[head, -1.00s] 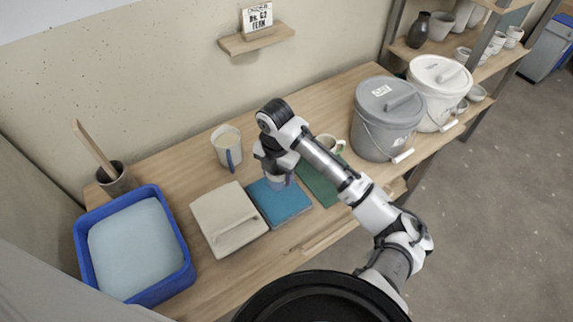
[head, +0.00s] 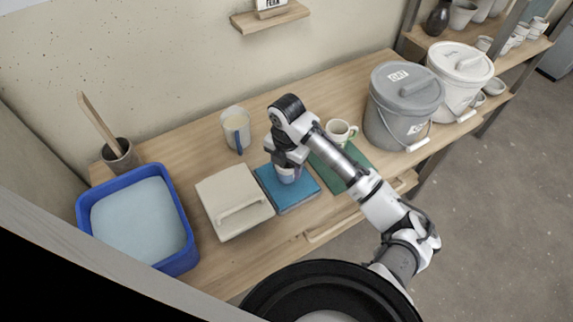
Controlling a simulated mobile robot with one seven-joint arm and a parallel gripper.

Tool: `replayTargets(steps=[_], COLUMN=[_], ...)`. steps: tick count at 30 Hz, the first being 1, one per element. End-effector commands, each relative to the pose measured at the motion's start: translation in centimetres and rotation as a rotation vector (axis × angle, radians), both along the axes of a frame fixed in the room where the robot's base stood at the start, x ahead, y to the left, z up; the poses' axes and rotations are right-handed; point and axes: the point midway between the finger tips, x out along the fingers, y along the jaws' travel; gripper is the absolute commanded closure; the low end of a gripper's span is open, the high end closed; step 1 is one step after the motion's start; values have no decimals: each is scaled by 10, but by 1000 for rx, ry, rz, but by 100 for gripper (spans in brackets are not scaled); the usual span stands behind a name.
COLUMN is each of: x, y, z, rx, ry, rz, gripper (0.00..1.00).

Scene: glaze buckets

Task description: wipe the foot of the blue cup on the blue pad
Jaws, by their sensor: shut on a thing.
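The blue pad (head: 299,194) lies flat on the wooden table, between a beige lidded box and a green mat. My gripper (head: 287,163) is above the pad, pointing down, shut on a pale cup with some blue on it (head: 287,175). The cup is upright at the pad's surface. I cannot tell whether its foot touches the pad. The gripper covers the cup's upper part.
The beige box (head: 222,190) is close on the left, and the green mat (head: 338,163) with a white cup (head: 339,131) on the right. A jug (head: 236,130) stands behind. A blue basin (head: 184,262), grey bucket (head: 398,96) and white bucket (head: 462,70) stand farther out.

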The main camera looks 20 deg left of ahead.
Motion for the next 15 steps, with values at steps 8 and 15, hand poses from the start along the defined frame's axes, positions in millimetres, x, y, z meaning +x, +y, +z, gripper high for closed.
replayTargets(steps=[8,15], x=[0,0], y=[0,0], z=[-1,-4], rx=[0,0], ry=[0,0], rz=[0,0], gripper=[72,72])
